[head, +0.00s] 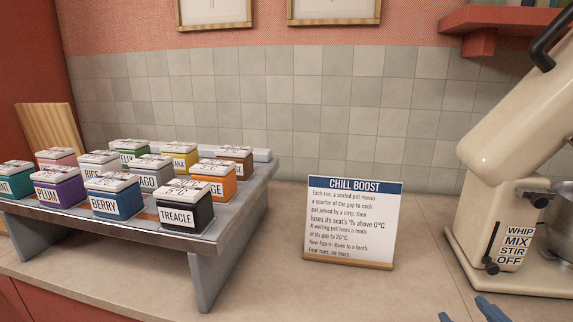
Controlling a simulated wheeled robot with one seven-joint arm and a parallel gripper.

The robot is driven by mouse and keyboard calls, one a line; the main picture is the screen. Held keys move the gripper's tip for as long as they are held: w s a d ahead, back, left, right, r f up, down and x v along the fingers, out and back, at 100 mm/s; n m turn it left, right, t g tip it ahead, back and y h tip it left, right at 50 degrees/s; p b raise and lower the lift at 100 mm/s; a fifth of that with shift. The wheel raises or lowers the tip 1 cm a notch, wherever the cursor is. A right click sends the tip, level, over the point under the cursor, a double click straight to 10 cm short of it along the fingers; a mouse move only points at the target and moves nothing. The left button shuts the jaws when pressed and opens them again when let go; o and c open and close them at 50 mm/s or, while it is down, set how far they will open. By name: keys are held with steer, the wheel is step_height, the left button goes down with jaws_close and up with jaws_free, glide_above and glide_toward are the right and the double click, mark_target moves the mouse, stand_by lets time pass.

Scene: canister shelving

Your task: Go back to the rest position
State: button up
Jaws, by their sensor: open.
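My gripper (468,313) shows only as two blue fingertips at the bottom edge, right of centre. The tips are apart with nothing seen between them; the rest of it is out of frame. It is in front of the sign and well to the right of the canisters. A grey stepped rack (197,285) on the left holds several labelled canisters with white lids. Along the front are a purple PLUM canister (62,192), a blue BERRY canister (113,200) and a black TREACLE canister (184,210). Labels on the rows behind are partly hidden.
A CHILL BOOST sign (351,222) stands mid-counter. A cream mixer (515,150) with a steel bowl (558,222) stands at the right. A red shelf (500,20) juts out above it. The counter (285,270) is clear between the rack and the sign.

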steer(key=s+a+f+m+g, duration=0.1)
steer(key=s+a+f+m, duration=0.2)
steer(key=s, duration=0.4)
steer(key=s+a+f, duration=0.2)
steer(key=s+f, duration=0.2)
steer(key=s, duration=0.4)
steer(key=s+a+r+m+y, duration=0.1)
steer(key=s+a+r, duration=0.1)
steer(key=s, duration=1.5)
steer(key=shift+a+g, duration=0.15)
steer(key=shift+g, duration=0.15)
